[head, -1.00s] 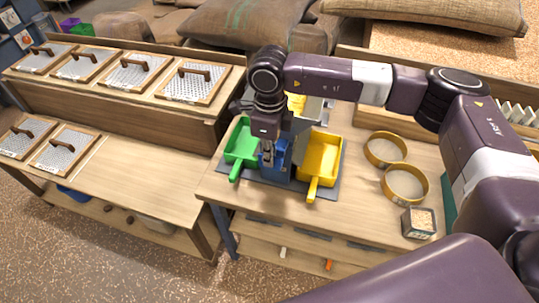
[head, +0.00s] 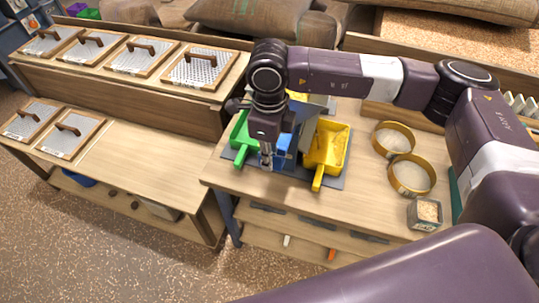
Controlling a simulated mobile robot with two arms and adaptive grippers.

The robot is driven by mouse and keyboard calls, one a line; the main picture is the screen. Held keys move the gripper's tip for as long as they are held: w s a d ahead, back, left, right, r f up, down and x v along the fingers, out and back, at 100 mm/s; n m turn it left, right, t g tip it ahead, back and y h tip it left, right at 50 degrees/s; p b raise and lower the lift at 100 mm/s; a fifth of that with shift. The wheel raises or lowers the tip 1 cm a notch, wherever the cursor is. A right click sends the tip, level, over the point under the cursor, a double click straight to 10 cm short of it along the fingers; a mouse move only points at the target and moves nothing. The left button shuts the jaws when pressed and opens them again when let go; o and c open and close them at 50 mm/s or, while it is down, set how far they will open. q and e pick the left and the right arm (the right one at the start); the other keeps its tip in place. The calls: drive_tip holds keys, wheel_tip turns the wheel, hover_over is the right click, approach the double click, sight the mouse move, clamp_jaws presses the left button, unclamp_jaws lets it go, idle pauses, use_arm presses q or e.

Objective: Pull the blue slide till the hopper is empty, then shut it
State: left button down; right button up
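The blue slide (head: 284,150) shows as a blue part at the front of the small grey machine on the table, between a green scoop-shaped tray (head: 243,139) and a yellow one (head: 328,145). My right gripper (head: 267,164) points down at the blue part's left front side. Its fingers look close together, but whether they hold the slide cannot be told. The hopper (head: 308,110) is mostly hidden behind my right wrist; a little yellow shows near its top. Its contents cannot be seen. My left gripper is not in view.
Two round sieves (head: 393,139) and a small box of grain (head: 425,213) stand on the table's right. Framed screens with handles (head: 197,67) lie on the left shelf. The lower left bench top (head: 140,165) is largely clear.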

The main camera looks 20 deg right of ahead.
idle(0.3)
wheel_tip(320, 180, up, 12)
idle(0.4)
drive_tip(key=shift+w, duration=0.1)
idle(0.3)
